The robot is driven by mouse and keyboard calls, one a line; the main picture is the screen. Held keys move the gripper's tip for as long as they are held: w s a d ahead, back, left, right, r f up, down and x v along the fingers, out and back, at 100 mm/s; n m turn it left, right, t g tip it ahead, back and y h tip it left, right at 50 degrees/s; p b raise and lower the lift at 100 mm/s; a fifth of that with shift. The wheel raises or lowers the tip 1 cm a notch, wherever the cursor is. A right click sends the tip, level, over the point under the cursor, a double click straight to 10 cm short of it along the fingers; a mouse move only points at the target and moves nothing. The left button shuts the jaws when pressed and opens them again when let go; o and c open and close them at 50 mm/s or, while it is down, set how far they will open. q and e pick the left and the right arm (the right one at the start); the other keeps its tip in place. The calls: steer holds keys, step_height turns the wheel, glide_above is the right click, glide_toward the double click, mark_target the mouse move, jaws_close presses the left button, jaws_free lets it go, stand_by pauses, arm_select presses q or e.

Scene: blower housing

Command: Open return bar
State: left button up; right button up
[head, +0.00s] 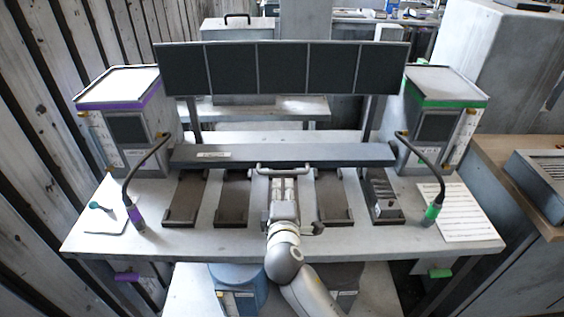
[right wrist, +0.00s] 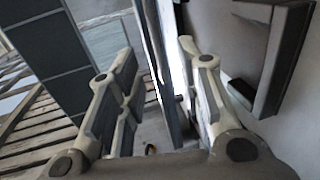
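A long dark grey bar with a small label (head: 230,154) lies across the back of the table, below the dark panels; I take it to be the return bar. A pale handle (head: 300,166) juts from the middle of its front edge. My right gripper (head: 284,182) is at this handle, reaching in from the front. In the right wrist view its fingers (right wrist: 165,105) stand apart, with a narrow grey-blue edge (right wrist: 165,65) showing between them. I cannot tell whether they touch anything. My left gripper is not in view.
Dark trays (head: 186,198) sit on the table on both sides of my right arm. Flexible stalks with a purple tip (head: 136,216) and a green tip (head: 432,212) stand at the sides. A lined sheet (head: 462,212) lies at right. A blue bin (head: 238,284) stands below.

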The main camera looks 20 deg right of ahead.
mark_target(282, 174)
steer(key=shift+w+d, duration=0.1)
steer(key=shift+w, duration=0.3)
steer(key=x, duration=0.2)
steer(key=shift+w+d+r+p, duration=0.15)
steer(key=shift+w+p, duration=0.15)
steer(key=shift+w, duration=0.1)
steer(key=x, duration=0.3)
steer(key=shift+x, duration=1)
steer(key=shift+w+d, duration=0.1)
steer(key=shift+w, duration=0.1)
steer(key=shift+w+d+f, duration=0.1)
steer(key=shift+w+f, duration=0.15)
steer(key=shift+w, duration=0.15)
steer(key=shift+c, duration=0.4)
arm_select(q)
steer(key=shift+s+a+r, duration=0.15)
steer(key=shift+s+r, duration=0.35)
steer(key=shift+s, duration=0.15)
arm_select(e)
jaws_close()
